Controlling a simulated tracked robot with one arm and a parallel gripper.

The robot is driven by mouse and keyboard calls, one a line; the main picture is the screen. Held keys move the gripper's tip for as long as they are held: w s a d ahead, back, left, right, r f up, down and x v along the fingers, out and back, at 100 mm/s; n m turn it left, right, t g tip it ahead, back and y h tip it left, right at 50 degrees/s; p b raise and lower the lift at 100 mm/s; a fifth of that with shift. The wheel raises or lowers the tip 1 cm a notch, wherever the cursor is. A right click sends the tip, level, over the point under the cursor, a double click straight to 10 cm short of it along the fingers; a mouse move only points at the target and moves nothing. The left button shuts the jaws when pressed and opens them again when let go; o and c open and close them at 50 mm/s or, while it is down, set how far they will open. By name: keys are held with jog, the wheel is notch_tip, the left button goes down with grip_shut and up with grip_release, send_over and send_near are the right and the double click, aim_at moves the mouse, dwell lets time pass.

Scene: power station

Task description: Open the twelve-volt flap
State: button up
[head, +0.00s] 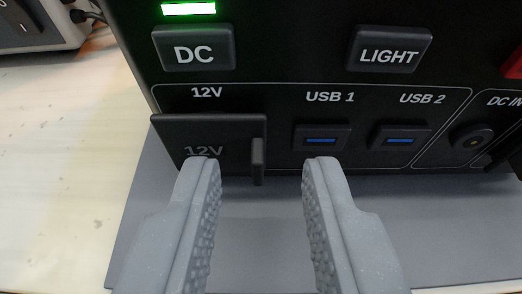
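The twelve-volt flap (225,128) is a dark rectangular cover marked 12V at the lower left of the black power station (290,50). It looks closed. A small upright tab (258,161) sticks out at its right edge. My gripper (262,165) is open and empty, its two grey ridged fingers apart in front of the panel's lower edge. In the picture, the left fingertip overlaps the lower part of the flap, and the tab shows between the fingertips, nearer the left one. I cannot tell whether any finger touches the flap.
Above are the DC button (194,48), a lit green indicator (188,9) and the LIGHT button (389,49). Two USB ports (321,138) and a DC input (472,137) lie to the right. A grey mat (262,225) is below. Another device (35,30) stands at the upper left.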

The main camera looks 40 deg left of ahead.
jog(key=shift+w+a, duration=0.1)
grip_shut()
jog(key=shift+d, duration=0.2)
jog(key=shift+a, duration=0.2)
jog(key=shift+a+b, duration=0.15)
jog(key=shift+b, duration=0.3)
